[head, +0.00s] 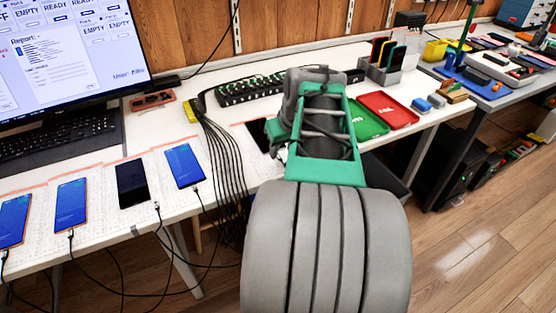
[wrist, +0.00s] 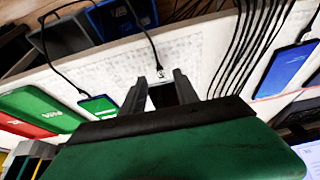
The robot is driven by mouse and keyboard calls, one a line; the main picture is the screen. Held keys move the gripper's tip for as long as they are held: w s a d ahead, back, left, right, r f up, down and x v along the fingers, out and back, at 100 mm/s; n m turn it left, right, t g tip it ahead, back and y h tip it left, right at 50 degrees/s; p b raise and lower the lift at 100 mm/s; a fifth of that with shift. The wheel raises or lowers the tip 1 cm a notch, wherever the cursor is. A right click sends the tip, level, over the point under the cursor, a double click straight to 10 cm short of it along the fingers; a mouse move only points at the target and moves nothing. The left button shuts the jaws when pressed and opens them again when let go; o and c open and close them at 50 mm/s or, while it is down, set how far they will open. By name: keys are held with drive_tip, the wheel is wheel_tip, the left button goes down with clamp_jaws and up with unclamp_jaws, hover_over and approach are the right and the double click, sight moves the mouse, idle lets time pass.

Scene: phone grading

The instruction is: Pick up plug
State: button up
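A small pale plug (wrist: 160,73) on a thin black cable shows in the wrist view, beside the end of a dark phone (wrist: 166,96). My gripper (wrist: 159,77) is open, with one finger on each side of the plug and visible gaps between. I cannot tell whether the plug sits in the phone or how far it is below the fingertips. In the head view my arm hides the plug and gripper fingers; part of the dark phone (head: 259,138) shows left of the arm.
A bundle of black cables (wrist: 243,45) hangs over the table edge beside my gripper. A blue-screen phone (head: 183,165) lies left of it. Another phone (wrist: 101,108) with its own plug (wrist: 83,92) lies on the other side. Green (head: 367,118) and red (head: 388,110) trays are farther right.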

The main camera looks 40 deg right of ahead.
sight(280, 159)
drive_tip(key=shift+x, duration=1.25)
clamp_jaws()
